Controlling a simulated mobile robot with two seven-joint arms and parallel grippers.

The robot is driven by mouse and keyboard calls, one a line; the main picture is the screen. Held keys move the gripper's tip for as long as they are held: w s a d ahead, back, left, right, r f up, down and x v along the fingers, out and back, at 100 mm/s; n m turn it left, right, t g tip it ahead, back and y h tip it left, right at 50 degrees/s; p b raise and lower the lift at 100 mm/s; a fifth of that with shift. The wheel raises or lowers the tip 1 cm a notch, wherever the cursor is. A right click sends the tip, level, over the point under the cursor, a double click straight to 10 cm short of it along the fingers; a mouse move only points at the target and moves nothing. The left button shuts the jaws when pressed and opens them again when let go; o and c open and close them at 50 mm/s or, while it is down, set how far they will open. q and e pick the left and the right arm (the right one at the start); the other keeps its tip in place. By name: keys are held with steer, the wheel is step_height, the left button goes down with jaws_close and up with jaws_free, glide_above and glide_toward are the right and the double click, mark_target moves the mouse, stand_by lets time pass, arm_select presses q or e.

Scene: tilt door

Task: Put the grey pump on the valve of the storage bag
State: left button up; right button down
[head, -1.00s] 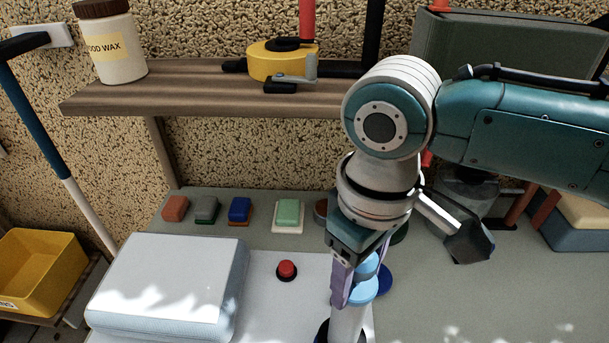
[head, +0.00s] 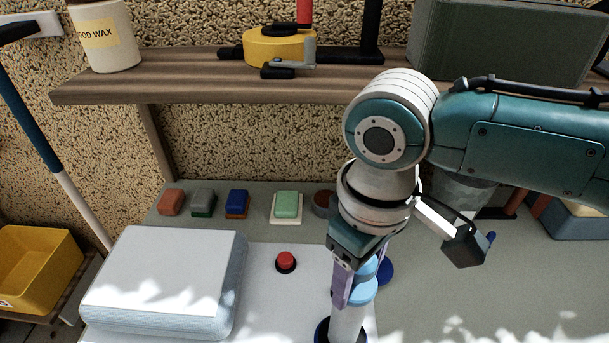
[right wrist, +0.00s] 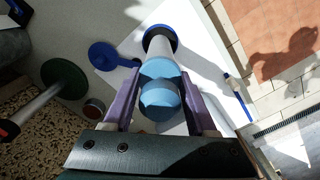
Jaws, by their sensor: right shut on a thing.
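The grey pump (head: 347,322) is a pale grey cylinder with a light blue top and stands roughly upright in the head view. My right gripper (head: 354,284) is shut on the light blue top, which also shows between its purple fingers in the right wrist view (right wrist: 160,92). A dark blue ring (right wrist: 160,34) surrounds the pump's far end; I cannot tell whether it belongs to the pump or the valve. A blue disc with a strap (right wrist: 103,56) lies beside it. The storage bag seems to be the white sheet (head: 265,313) below. My left gripper is not in view.
A pale blue block (head: 165,285) and a red button (head: 286,261) are left of the pump. Several coloured blocks, including a green one (head: 287,204), line the table's back. A wooden shelf (head: 190,79) stands above.

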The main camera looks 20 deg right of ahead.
steer(key=shift+f, duration=0.25)
jaws_free()
stand_by(0.3)
steer(key=shift+r, duration=0.1)
steer(key=shift+r, duration=0.3)
step_height(320, 180, up, 9)
steer(key=shift+r+p, duration=0.1)
steer(key=shift+p, duration=0.35)
